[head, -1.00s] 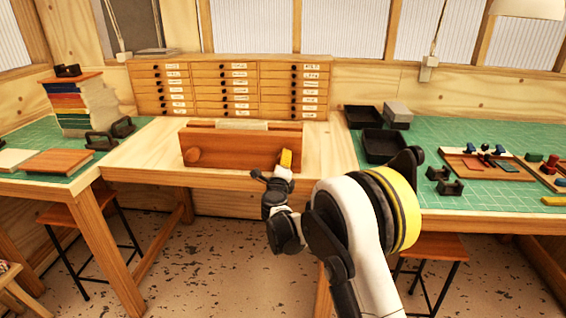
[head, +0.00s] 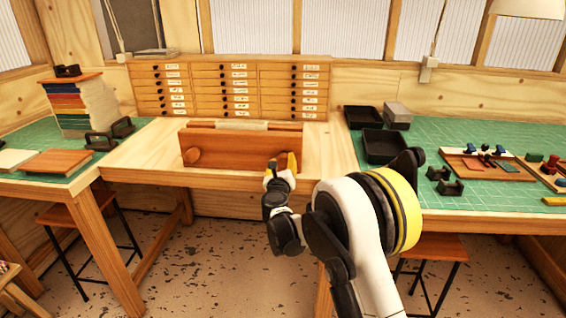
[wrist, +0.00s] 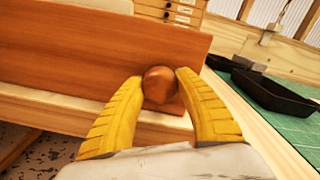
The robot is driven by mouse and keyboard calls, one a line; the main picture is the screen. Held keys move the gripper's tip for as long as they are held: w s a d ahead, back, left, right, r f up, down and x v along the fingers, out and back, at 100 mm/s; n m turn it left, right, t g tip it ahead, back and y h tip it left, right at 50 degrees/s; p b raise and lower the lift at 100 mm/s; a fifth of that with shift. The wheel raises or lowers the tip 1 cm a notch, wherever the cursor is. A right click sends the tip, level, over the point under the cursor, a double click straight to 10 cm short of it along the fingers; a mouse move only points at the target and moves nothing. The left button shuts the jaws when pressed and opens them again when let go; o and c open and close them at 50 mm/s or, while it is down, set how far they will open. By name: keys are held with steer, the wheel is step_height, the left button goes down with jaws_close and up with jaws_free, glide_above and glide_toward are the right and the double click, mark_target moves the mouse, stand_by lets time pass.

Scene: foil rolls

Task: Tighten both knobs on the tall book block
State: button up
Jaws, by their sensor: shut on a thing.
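A wooden press with a reddish-brown front board (head: 235,150) stands on the middle bench, and a pale block (head: 241,125) shows between its boards. Its left knob (head: 192,156) is round and nothing touches it. Its right knob (wrist: 160,86) sits between the yellow fingers of my gripper (wrist: 161,82) in the wrist view, and the gripper is shut on it. In the head view my gripper (head: 281,163) is at the right end of the front board and covers most of that knob. The tall book block's full shape inside the press is hidden.
A wooden drawer cabinet (head: 228,88) stands behind the press. A stack of books (head: 82,105) is on the left green mat. Black trays (head: 383,146) and a tool tray (head: 487,167) lie on the right bench. The bench left of the press is clear.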

steer(key=shift+m, duration=0.4)
steer(key=o, duration=1.2)
steer(key=shift+s, duration=0.1)
steer(key=s, duration=1.2)
steer(key=shift+a, duration=0.15)
